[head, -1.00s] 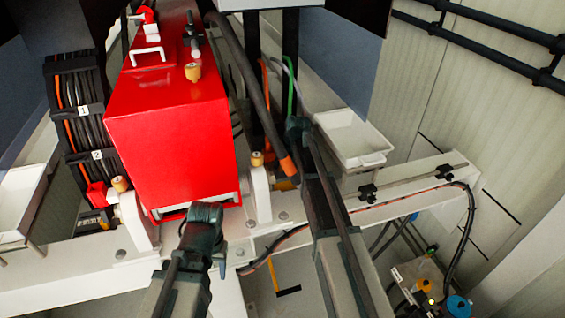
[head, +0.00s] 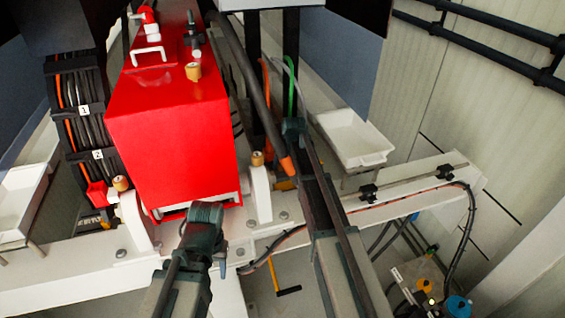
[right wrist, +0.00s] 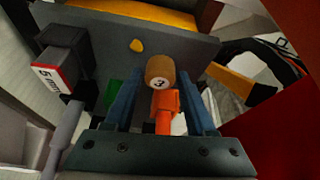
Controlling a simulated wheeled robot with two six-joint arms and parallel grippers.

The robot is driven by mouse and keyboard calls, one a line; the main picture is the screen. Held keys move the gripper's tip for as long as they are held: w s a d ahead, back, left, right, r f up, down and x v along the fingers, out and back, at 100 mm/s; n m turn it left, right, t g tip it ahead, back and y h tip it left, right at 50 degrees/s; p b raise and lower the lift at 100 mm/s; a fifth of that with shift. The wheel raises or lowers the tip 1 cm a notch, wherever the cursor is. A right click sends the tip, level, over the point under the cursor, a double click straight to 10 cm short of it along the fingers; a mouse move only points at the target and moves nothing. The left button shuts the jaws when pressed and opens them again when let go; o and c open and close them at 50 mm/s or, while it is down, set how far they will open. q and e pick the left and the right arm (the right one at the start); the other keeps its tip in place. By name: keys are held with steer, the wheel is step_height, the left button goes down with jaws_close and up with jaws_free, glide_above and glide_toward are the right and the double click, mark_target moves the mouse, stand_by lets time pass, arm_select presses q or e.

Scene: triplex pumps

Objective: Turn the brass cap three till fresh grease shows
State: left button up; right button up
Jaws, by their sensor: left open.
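The brass cap three (right wrist: 160,72), a short tan-brass cylinder with a "3" on its end, shows in the right wrist view. My right gripper (right wrist: 161,82) is open, its blue fingers on either side of the cap with small gaps visible. In the head view my right gripper (head: 293,127) is at the far end of its arm, beyond the white beam; I cannot pick out cap three there. My left gripper (head: 203,214) is open and empty in front of the red housing.
The red housing (head: 170,130) stands left of my right arm. Other brass caps stand at its left (head: 121,183), right (head: 257,158) and top (head: 193,71). An orange part (right wrist: 165,105) lies below cap three. A black box (right wrist: 65,60) is at left. A white tray (head: 372,158) is at right.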

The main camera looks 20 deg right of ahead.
steer(key=shift+o, duration=1)
steer(key=n, duration=0.2)
steer(key=n+y, duration=0.1)
steer(key=n, duration=0.1)
steer(key=n+y, duration=0.1)
steer(key=n, duration=0.1)
steer(key=shift+w+d+g, duration=0.2)
steer(key=shift+d+g, duration=0.05)
steer(key=shift+g, duration=0.15)
steer(key=n+g+y, duration=0.1)
steer(key=n, duration=0.3)
steer(key=shift+w+n, duration=0.15)
steer(key=shift+n, duration=0.25)
steer(key=n+g+y, duration=0.1)
steer(key=n, duration=0.2)
steer(key=shift+w+n+g, duration=0.1)
steer(key=shift+n+g, duration=0.3)
steer(key=p+v, duration=1.2)
steer(key=v, duration=0.2)
steer(key=shift+s+p, duration=0.2)
steer(key=shift+p, duration=0.2)
steer(key=shift+a+f, duration=0.1)
